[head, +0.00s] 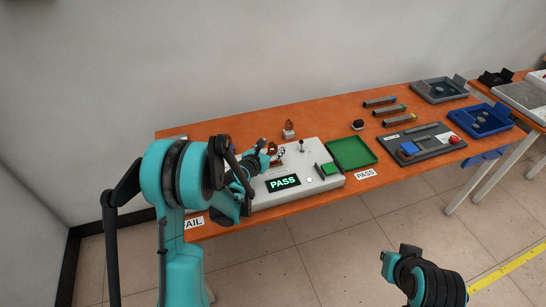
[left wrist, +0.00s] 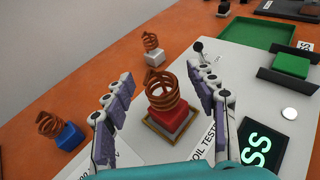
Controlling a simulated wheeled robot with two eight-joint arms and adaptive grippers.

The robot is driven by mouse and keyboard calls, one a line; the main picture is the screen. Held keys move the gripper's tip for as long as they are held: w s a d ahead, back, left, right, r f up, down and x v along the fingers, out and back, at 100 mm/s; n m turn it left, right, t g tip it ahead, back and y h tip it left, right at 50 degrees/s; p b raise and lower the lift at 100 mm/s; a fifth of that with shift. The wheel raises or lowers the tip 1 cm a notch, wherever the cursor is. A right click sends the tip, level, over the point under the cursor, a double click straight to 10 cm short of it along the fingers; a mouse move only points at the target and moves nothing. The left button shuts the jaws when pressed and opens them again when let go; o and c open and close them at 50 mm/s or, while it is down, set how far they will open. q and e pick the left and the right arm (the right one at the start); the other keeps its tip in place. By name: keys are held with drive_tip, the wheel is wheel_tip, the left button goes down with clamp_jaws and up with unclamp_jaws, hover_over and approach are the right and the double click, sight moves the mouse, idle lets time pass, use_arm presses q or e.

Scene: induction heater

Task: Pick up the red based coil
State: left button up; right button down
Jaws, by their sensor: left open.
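The red based coil, a copper spiral on a red block, stands upright in a gold-edged square seat on the white coil tester; it shows in the left wrist view (left wrist: 170,120) and small in the head view (head: 278,160). My left gripper (left wrist: 160,74) is open, with one finger on each side of the coil and visible gaps between them. In the head view my left gripper (head: 268,150) partly hides the coil. Only part of my right arm shows at the lower right; its fingers are not visible.
A white-based coil (left wrist: 153,50) stands behind the tester (head: 325,180), and a blue-based coil (left wrist: 68,135) stands to its left. The tester's display (head: 283,183) reads PASS.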

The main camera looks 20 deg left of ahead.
use_arm(q)
drive_tip(key=shift+w, duration=0.35)
clamp_jaws()
